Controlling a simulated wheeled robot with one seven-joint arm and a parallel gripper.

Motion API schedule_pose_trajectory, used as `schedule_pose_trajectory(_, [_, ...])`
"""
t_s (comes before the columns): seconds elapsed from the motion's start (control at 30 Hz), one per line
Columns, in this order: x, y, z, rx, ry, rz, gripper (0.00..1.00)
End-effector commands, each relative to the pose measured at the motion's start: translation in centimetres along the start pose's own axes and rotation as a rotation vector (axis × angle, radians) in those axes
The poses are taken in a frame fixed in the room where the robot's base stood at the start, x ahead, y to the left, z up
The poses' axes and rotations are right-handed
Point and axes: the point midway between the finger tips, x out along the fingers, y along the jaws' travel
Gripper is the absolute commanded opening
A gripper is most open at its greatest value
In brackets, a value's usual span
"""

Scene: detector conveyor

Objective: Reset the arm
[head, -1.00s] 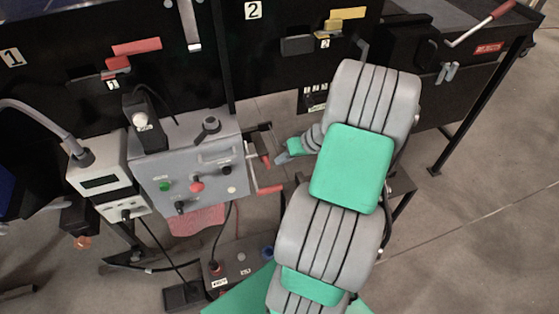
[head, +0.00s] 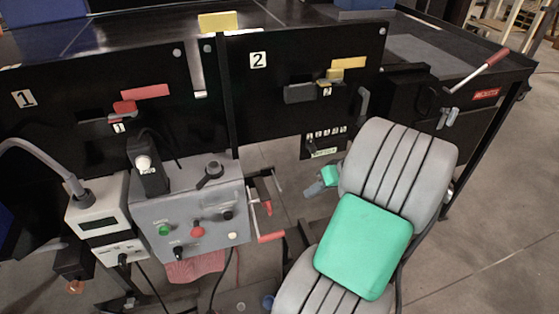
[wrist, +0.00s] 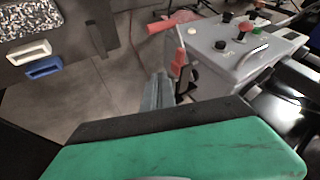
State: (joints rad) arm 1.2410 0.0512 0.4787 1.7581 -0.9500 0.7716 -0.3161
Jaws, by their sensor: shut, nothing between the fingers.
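My grey and green arm fills the lower right of the head view. My gripper (head: 315,188) is small there, with grey-blue fingers pointing left, partly hidden by the arm link. In the wrist view the gripper (wrist: 158,92) shows its fingers together with nothing held. It is in open air to the right of the red-handled crank (head: 270,236) on the grey control box (head: 218,190), apart from it. The crank's red handle also shows in the wrist view (wrist: 179,62), close to the fingers in that picture.
Black panel 1 (head: 60,75) and panel 2 (head: 290,55) stand behind, with red (head: 145,91) and yellow (head: 348,63) handles. A white meter box (head: 98,213) adjoins the control box. A red-tipped lever (head: 495,57) is far right. Floor at right is clear.

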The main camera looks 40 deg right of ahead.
Motion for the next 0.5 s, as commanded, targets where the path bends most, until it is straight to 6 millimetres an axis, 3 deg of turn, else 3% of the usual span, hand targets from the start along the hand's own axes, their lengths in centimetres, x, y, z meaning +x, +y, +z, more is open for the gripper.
schedule_pose_trajectory(0.1, [0.0, 0.0, 0.2, 0.056, -0.009, -0.001, 0.0])
schedule_pose_trajectory(0.17, [0.1, 1.3, 1.4, 0.159, -0.042, 0.037, 0.0])
schedule_pose_trajectory(0.33, [1.8, 3.0, 8.6, 0.485, -0.179, 0.127, 0.0])
schedule_pose_trajectory(0.4, [1.2, 3.1, 11.5, 0.61, -0.226, 0.194, 0.0])
schedule_pose_trajectory(0.5, [0.1, 1.9, 14.2, 0.713, -0.285, 0.304, 0.0])
